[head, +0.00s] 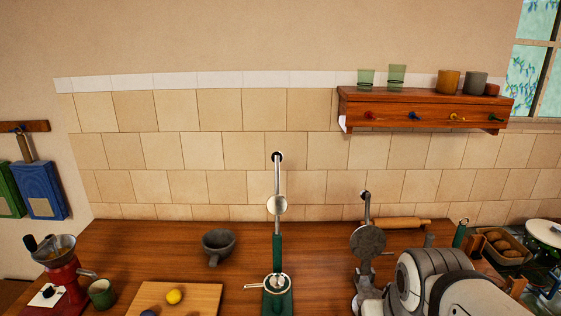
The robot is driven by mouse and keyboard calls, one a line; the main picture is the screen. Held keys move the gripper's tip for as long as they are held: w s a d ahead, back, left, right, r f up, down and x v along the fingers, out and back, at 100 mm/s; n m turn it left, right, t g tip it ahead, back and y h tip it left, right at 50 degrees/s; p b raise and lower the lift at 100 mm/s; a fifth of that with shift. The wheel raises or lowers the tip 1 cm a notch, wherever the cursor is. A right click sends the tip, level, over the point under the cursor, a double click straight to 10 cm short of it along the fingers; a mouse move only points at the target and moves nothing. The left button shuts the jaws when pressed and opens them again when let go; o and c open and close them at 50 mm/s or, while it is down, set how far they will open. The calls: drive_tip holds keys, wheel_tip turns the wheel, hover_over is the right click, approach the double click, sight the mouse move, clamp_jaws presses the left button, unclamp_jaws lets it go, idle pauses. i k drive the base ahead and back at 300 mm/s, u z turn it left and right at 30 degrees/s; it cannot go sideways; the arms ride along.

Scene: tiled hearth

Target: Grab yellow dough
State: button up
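The yellow dough (174,296) is a small round ball. It lies on a light wooden board (206,293) on the counter at the lower left. Part of a dark blue ball (148,313) shows at the bottom edge, to the left of the yellow dough. White and grey links of my arm fill the lower right. My gripper is not in view, so what it holds cannot be seen.
A dark mortar-like bowl (218,245) stands behind the board. A green lever press (277,296) stands right of it. A red grinder (62,270) and green mug (101,294) stand left. A rolling pin (396,224) lies at the back.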

sight(174, 296)
drive_tip(key=z, duration=1.75)
drive_tip(key=k, duration=1.2)
drive_tip(key=u, duration=1.75)
